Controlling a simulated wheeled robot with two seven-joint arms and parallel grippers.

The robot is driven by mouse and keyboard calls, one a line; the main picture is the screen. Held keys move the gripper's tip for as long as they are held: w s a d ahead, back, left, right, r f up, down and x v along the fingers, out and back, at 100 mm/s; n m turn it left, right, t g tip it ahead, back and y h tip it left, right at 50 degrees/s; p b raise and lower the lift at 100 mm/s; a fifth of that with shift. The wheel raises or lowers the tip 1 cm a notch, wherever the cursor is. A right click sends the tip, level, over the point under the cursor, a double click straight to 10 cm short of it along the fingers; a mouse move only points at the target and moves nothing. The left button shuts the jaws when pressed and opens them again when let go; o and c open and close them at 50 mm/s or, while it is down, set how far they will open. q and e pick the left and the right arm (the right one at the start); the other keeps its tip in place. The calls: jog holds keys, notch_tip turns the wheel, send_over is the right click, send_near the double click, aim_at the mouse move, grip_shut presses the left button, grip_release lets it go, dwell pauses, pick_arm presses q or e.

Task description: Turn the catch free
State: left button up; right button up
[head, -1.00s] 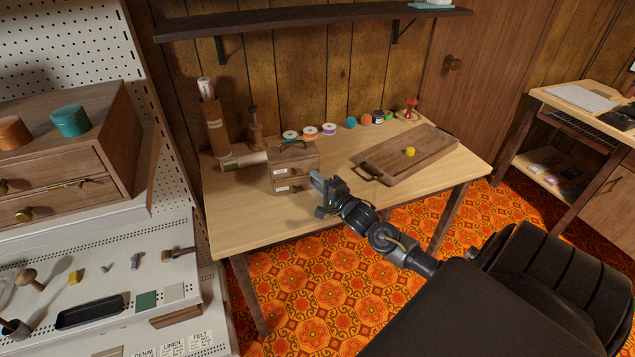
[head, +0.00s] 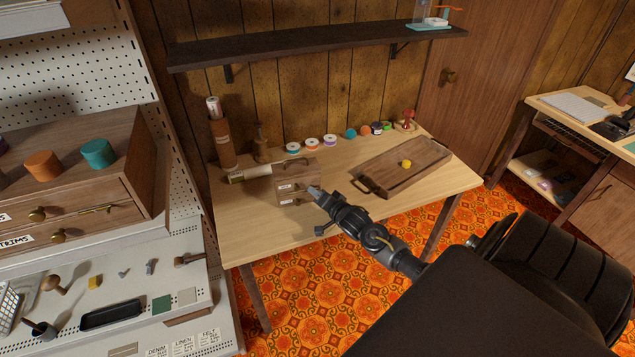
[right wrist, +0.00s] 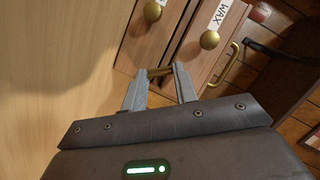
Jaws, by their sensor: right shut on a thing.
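A small wooden chest with two labelled drawers (head: 290,192) stands on the table. In the right wrist view its drawer front (right wrist: 185,45) shows round brass knobs and a label reading WAX. A small brass bar, which looks like the catch (right wrist: 159,72), lies between the fingertips of my right gripper (right wrist: 159,82). The fingers are shut on it at the chest's front. In the head view the right gripper (head: 314,191) reaches the chest's right front, and the catch is too small or hidden to make out. My left gripper is not in view.
The table (head: 245,235) is bare in front of the chest. A wooden tray (head: 425,164) with a yellow ball lies to the right. A pegboard shelf unit (head: 190,250) borders the left.

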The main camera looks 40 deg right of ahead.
jog(key=n+p, duration=0.1)
jog(key=p, duration=0.1)
jog(key=n+g+h+p, duration=0.1)
jog(key=n, duration=0.1)
jog(key=shift+w+a+r+p, duration=0.15)
jog(key=shift+a+r+p, duration=0.05)
jog(key=shift+r+p, duration=0.2)
jog(key=shift+a+f+n+g+h+p, duration=0.1)
jog(key=shift+n+g+h+p, duration=0.4)
jog(key=shift+n+h+p, duration=0.45)
jog(key=shift+w+n+g+h+p, duration=0.1)
jog(key=shift+n+g+h+p, duration=0.3)
jog(key=shift+n, duration=0.75)
jog(key=shift+f, duration=0.1)
jog(key=o, duration=1)
jog(key=shift+a, duration=0.1)
jog(key=b+v, duration=0.1)
jog(key=v, duration=1)
jog(key=shift+f, duration=0.1)
